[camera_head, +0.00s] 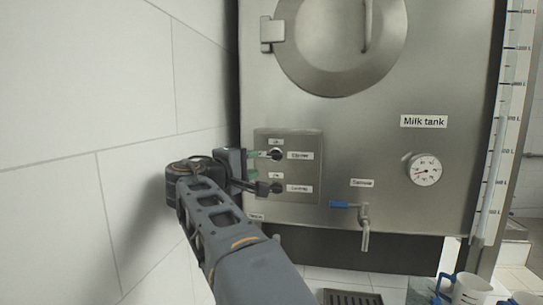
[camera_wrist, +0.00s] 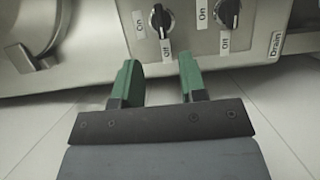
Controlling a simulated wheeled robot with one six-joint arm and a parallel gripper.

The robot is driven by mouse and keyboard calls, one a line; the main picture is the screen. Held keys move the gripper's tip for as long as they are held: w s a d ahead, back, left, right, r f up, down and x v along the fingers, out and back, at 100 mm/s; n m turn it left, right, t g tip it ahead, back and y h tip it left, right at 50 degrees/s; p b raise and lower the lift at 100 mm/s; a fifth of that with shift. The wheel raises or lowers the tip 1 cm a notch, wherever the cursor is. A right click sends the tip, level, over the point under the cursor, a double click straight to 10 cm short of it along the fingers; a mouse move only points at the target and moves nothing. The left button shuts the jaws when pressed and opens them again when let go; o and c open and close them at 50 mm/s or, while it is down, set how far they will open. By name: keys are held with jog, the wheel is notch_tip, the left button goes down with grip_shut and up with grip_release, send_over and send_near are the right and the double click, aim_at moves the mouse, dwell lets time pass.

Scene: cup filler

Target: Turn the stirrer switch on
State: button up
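A control panel (camera_head: 310,172) on the steel milk tank carries two dark rotary switches, an upper one (camera_head: 277,154) and a lower one (camera_head: 277,188). Each has a name label at its right, too small to read surely. The wrist view is turned sideways: the left switch (camera_wrist: 161,20) seems to be the upper one, the right switch (camera_wrist: 229,12) the lower. Each has On and Off labels. The left switch's white mark seems to lie toward Off. My gripper (camera_head: 256,165) is open at the panel's left; in the wrist view its green fingers (camera_wrist: 161,72) are apart and empty, lined up below the left switch.
A white tiled wall (camera_head: 90,100) stands close at the left of my arm. Mugs (camera_head: 470,290) stand at the lower right. The Drain label (camera_wrist: 275,45) is beside the right switch.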

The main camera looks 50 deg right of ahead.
aim_at(273, 157)
jog(key=d, duration=0.3)
jog(key=w+d+p, duration=0.1)
jog(key=d, duration=0.2)
jog(key=d+p, duration=0.1)
jog(key=d, duration=0.2)
jog(key=shift+w+d, duration=0.15)
jog(key=shift+w, duration=0.15)
grip_shut()
